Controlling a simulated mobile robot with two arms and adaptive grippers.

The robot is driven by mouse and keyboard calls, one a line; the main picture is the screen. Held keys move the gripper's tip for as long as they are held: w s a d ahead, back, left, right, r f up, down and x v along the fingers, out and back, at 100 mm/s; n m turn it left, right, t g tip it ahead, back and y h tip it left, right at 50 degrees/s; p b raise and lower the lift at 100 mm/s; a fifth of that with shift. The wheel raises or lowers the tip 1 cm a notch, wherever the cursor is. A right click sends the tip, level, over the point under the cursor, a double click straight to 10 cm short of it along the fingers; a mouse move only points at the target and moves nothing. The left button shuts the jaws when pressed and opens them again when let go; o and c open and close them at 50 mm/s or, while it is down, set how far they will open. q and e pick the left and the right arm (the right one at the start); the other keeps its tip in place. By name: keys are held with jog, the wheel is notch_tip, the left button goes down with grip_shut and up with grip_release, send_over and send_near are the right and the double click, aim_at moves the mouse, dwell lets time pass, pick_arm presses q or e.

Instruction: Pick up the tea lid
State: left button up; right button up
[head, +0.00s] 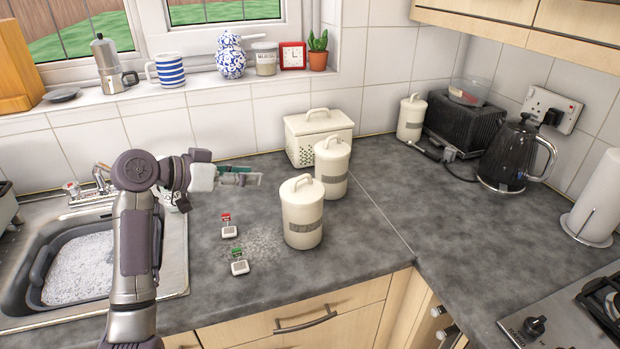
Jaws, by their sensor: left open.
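Several cream canisters with knobbed lids stand on the grey worktop. The front canister (302,222) has its lid (301,187) on, and the canister behind it (331,178) also has its lid (332,148) on. A third lidded canister (411,122) stands by the back wall. The labels are too small to read, so I cannot tell which lid is the tea one. My left gripper (253,179) is open and empty above the worktop, left of the two nearer canisters and apart from them. My right gripper is out of view.
A cream lidded bin (318,136) stands behind the canisters. Two tea bags, red-tagged (228,232) and green-tagged (240,267), lie left of the front canister. A sink (172,262) is at left. The worktop's right part is clear before the kettle (509,155).

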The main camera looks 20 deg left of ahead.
aim_at(297, 180)
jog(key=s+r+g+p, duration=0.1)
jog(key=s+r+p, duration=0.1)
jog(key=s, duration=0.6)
pick_arm(q)
jog(key=x, duration=0.3)
jog(key=d+p+x, duration=0.1)
jog(key=x, duration=0.3)
jog(key=s+p+x, duration=0.1)
jog(key=x, duration=0.3)
jog(key=shift+w+d+r, duration=0.1)
jog(key=shift+d, duration=0.3)
jog(key=shift+w+d, duration=0.2)
jog(key=shift+w, duration=0.1)
jog(key=shift+f, duration=0.25)
jog(key=shift+c, duration=0.2)
jog(key=c, duration=0.5)
grip_shut()
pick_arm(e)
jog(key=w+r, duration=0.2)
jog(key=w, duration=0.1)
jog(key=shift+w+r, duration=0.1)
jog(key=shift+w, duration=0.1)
